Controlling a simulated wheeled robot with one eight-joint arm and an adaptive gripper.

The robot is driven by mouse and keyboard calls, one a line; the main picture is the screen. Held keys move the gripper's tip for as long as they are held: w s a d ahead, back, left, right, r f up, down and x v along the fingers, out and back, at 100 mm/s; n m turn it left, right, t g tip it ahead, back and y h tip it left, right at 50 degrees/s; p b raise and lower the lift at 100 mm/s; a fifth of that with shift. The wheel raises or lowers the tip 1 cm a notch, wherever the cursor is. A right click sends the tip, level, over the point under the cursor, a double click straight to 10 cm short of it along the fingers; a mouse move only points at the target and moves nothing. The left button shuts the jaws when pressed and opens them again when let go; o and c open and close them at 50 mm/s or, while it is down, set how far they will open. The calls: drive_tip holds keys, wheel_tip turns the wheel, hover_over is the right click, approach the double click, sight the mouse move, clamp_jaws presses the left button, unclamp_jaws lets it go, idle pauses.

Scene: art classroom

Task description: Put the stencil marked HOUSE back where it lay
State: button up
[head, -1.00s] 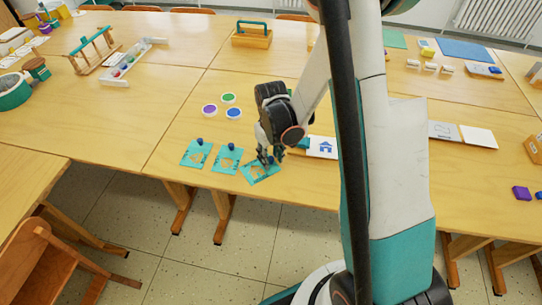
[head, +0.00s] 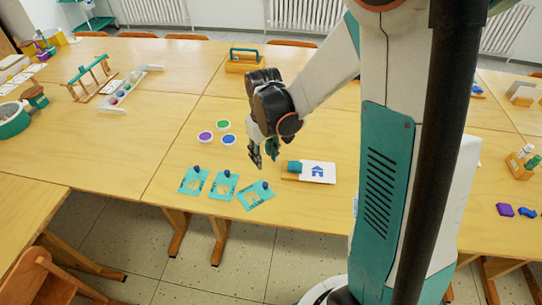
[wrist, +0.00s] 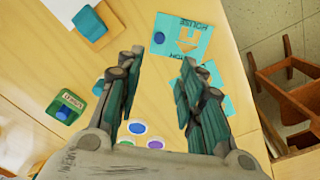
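The teal HOUSE stencil (wrist: 194,42) lies on the table below my gripper, its lettering upside down in the wrist view. It has a house-shaped cutout and a dark blue knob (wrist: 159,38). In the head view it is the rightmost stencil (head: 256,196) of a row of three, near the table's front edge and turned slightly against the others. The middle stencil (head: 223,187) and left stencil (head: 193,181) lie beside it. My gripper (head: 264,158) is above the table, behind the stencil. In the wrist view my gripper (wrist: 161,58) has its fingers apart with nothing held.
Purple, green and blue paint pads (head: 222,133) lie behind the stencils. A chair (head: 40,275) stands front left. Clear table surrounds the row.

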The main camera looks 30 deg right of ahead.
drive_tip(key=s+a+r+t, duration=0.2)
drive_tip(key=s+r+t, duration=0.1)
drive_tip(key=s+r, duration=0.4)
drive_tip(key=s+a+r+m+t, duration=0.1)
drive_tip(key=s+a+r+t, duration=0.1)
drive_tip(key=s+r, duration=0.6)
wheel_tip(320, 180, up, 2)
drive_tip(key=shift+s+r+m+t, duration=0.2)
drive_tip(key=shift+m+t, duration=0.1)
drive_tip(key=shift+t, duration=0.6)
